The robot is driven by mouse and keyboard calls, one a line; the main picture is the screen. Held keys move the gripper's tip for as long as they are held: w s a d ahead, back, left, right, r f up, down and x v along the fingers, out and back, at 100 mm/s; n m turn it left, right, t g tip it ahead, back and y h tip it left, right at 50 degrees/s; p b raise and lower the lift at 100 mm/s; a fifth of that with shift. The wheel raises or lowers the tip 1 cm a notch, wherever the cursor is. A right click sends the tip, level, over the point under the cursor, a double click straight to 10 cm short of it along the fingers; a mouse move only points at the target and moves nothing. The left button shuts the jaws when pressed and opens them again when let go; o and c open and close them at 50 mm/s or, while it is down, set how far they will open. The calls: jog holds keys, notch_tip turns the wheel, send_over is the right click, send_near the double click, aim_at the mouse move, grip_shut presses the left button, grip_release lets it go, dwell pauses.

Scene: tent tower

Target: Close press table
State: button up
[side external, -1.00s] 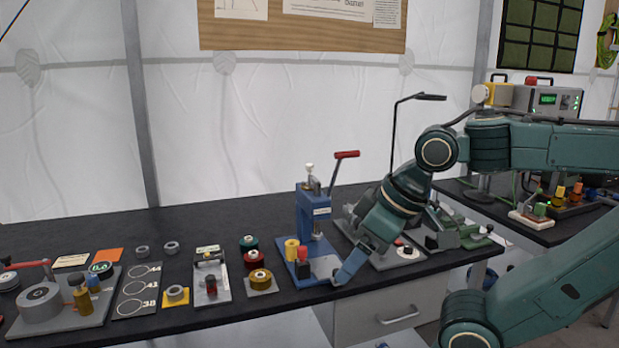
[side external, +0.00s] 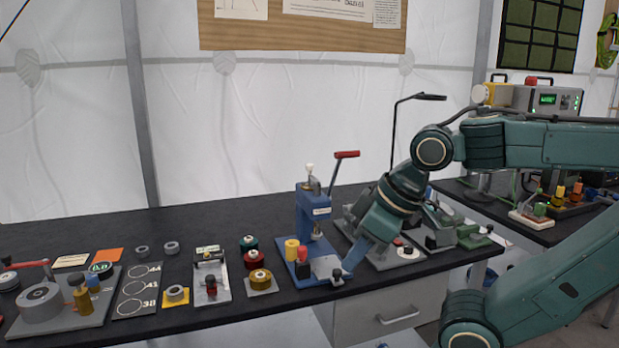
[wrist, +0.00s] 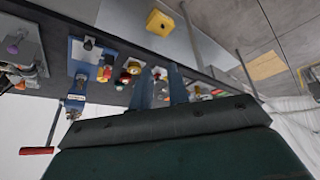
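The blue press (side external: 313,222) with a red-tipped lever stands on the black bench. Its grey table plate (side external: 325,266) sits at the front of the blue base, with a small black knob (side external: 337,276) at the front edge. My gripper (side external: 348,271) points down just right of the knob, apparently apart from it. In the wrist view, the two fingers of my gripper (wrist: 161,85) are spread with a gap and nothing held between them. The press base (wrist: 92,58) lies left of the fingers there, with the dark knob (wrist: 88,43) on it.
A yellow cylinder (side external: 291,249) and a red-and-black piece (side external: 302,260) stand on the press base beside the table. Spools (side external: 260,279) stand to the left. Another grey fixture (side external: 397,254) is to the right, close to my wrist.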

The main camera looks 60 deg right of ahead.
aim_at(337, 272)
jog(key=shift+w+d+f+n, duration=0.1)
jog(key=shift+w+d+n, duration=0.05)
jog(key=shift+w+n, duration=0.15)
grip_shut()
jog(key=w+d+f+n+g+h, duration=0.1)
jog(key=w+d+f+n+g, duration=0.1)
jog(key=d+n, duration=0.4)
jog(key=w+d+f+n+g+h, duration=0.1)
jog(key=w+d+f+n, duration=0.4)
jog(key=n, duration=0.9)
jog(key=shift+w+d+f+n+g+h, duration=0.3)
jog(key=shift+d+f+g, duration=0.55)
jog(key=shift+f, duration=0.35)
jog(key=shift+f, duration=0.1)
jog(key=x, duration=0.3)
jog(key=d+x, duration=0.1)
jog(key=x, duration=0.6)
jog(key=shift+w+d, duration=0.25)
jog(key=shift+d, duration=0.05)
jog(key=shift+w+d, duration=0.2)
jog(key=shift+d, duration=0.35)
jog(key=shift+w+d, duration=0.2)
jog(key=shift+d, duration=0.4)
